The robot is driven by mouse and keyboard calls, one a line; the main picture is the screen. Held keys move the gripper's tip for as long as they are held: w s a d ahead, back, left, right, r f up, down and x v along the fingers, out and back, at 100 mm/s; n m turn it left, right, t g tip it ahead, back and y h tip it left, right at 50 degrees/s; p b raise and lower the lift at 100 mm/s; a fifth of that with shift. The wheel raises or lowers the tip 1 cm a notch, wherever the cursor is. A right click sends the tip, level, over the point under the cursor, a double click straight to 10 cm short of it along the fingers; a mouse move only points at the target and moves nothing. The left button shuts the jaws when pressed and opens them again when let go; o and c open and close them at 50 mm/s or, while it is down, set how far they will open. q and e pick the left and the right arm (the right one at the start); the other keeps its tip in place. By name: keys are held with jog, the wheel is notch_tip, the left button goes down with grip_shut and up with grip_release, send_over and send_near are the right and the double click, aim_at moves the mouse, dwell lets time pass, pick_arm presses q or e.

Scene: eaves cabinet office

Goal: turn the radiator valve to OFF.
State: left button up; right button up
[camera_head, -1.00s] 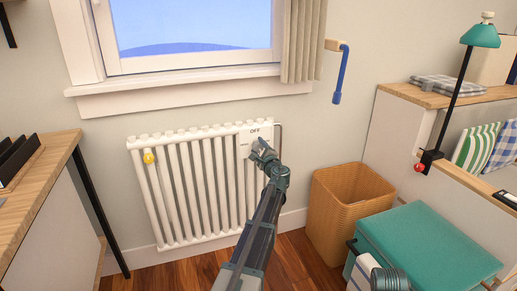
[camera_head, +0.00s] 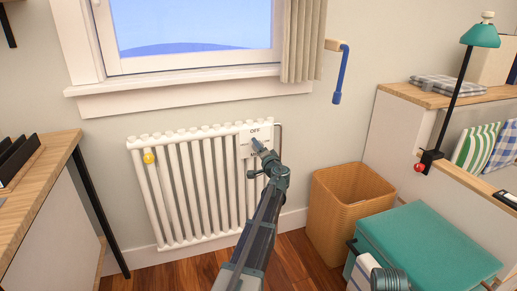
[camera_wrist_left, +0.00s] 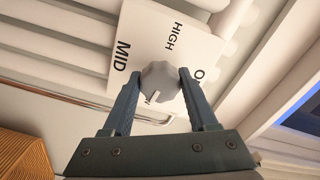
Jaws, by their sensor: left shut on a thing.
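The radiator valve's grey knob (camera_wrist_left: 160,82) sits on a white plate (camera_wrist_left: 140,40) with dark lettering. In the left wrist view MID and HIGH are readable, and a word starting with O is partly hidden behind the right finger. In the head view OFF is readable at the top of the plate (camera_head: 255,131). My left gripper (camera_head: 258,146) is shut on the knob, with one finger on each side in the left wrist view (camera_wrist_left: 159,84). A pale mark shows at the knob's lower edge; I cannot tell which word it points to.
A wicker basket (camera_head: 345,215) and a teal box (camera_head: 430,250) stand to the right. A desk (camera_head: 45,160) is at the left.

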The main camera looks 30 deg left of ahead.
pick_arm(q)
jog(key=n, duration=0.4)
jog(key=shift+s+n, duration=0.1)
jog(key=shift+n, duration=0.2)
jog(key=n, duration=1.4)
jog(key=shift+d+n, duration=0.1)
jog(key=shift+n, duration=0.3)
jog(key=shift+f, duration=0.1)
jog(key=o, duration=1.4)
